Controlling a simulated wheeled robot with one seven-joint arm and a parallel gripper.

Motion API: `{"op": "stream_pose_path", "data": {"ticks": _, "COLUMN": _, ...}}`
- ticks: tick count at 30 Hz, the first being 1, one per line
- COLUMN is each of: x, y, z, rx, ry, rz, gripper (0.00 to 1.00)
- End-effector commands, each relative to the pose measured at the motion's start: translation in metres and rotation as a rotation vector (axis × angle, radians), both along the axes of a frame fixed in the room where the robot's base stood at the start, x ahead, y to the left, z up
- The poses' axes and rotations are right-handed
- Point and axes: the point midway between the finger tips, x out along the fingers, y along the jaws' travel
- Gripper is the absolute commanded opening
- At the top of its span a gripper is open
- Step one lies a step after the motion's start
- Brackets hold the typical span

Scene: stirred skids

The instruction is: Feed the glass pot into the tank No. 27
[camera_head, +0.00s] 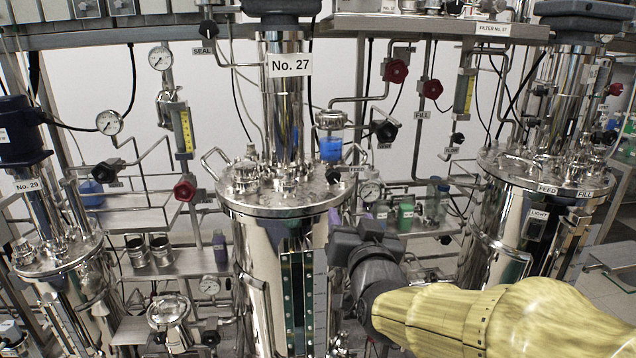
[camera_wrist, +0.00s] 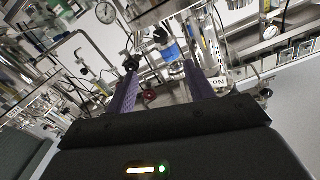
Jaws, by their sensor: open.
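Tank No. 27 (camera_head: 262,200) is a shiny steel vessel with a flanged lid, standing in the middle of the head view. A glass pot with blue liquid (camera_head: 331,150) stands upright at the right of its lid, beside a FEED label. A blue-filled glass, apparently the same pot, shows in the wrist view (camera_wrist: 171,52), beyond and between my fingertips. My gripper (camera_wrist: 160,70) is open, with two purple-grey fingers apart and nothing seen between them. In the head view my dark wrist and gripper are in front of the tank's right side, below the pot; the fingertips are hard to make out.
Tank No. 29 (camera_head: 62,255) stands at the left and another lidded tank (camera_head: 500,215) at the right. Pipes, gauges and red valve knobs (camera_head: 396,71) crowd the back. Small bottles (camera_head: 405,215) stand on a shelf behind my arm.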

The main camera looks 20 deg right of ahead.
Motion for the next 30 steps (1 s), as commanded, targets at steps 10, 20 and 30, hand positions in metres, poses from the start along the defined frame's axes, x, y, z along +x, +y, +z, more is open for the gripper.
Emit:
{"op": "stream_pose_path", "data": {"ticks": 10, "x": 0.004, "y": 0.000, "z": 0.001, "rx": 0.003, "ry": -0.001, "rz": 0.005, "gripper": 0.53}}
{"op": "stream_pose_path", "data": {"ticks": 20, "x": 0.015, "y": -0.004, "z": 0.001, "rx": 0.010, "ry": 0.001, "rz": 0.007, "gripper": 0.53}}
{"op": "stream_pose_path", "data": {"ticks": 30, "x": 0.025, "y": -0.006, "z": 0.001, "rx": 0.002, "ry": 0.001, "rz": 0.005, "gripper": 0.53}}
